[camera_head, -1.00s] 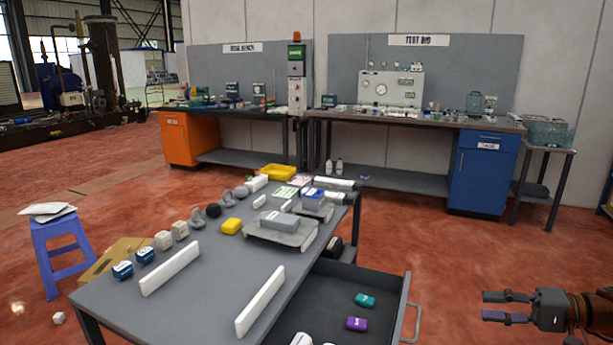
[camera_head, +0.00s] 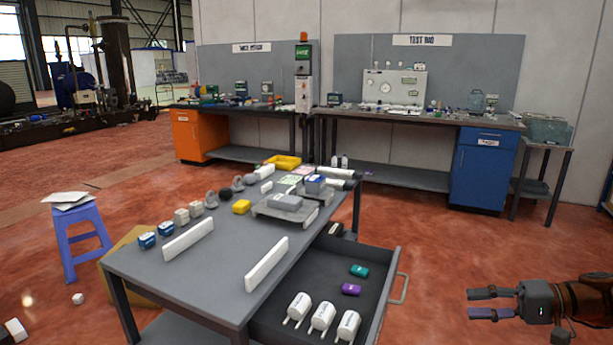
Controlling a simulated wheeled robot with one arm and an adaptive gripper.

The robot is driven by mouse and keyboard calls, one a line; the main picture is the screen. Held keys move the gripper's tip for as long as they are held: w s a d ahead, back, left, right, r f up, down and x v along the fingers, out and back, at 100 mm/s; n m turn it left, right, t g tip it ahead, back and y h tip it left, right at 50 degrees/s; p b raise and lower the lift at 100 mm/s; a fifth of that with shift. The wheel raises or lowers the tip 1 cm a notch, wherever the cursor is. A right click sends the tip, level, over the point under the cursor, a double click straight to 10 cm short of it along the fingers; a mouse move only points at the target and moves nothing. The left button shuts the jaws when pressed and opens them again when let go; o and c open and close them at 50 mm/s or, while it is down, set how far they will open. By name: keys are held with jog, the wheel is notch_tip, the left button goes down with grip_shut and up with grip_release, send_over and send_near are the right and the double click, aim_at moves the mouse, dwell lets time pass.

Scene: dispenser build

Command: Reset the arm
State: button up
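My gripper (camera_head: 482,303) is at the lower right in the head view, to the right of the work table and its pulled-out drawer. Its two fingers point left and stand apart, with nothing between them. It is held over the red floor, clear of the drawer handle (camera_head: 399,288). Part of my arm (camera_head: 585,298) runs off the right edge of the picture.
Open floor lies right of the drawer.

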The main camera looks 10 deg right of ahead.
jog(key=s+a+f+n+g+h+b, duration=0.2)
jog(key=s+a+f+g, duration=0.15)
jog(key=a, duration=0.85)
jog(key=s+a+f+n+g+h+b, duration=0.25)
jog(key=a+g, duration=0.25)
jog(key=a, duration=0.6)
jog(key=s+f+h+b, duration=0.5)
jog(key=s+f+h, duration=0.5)
jog(key=s, duration=0.6)
notch_tip(320, 180, up, 23)
jog(key=s+y+p, duration=0.1)
jog(key=p, duration=2.2)
jog(key=shift+s+d+n, duration=0.35)
jog(key=shift+a, duration=0.1)
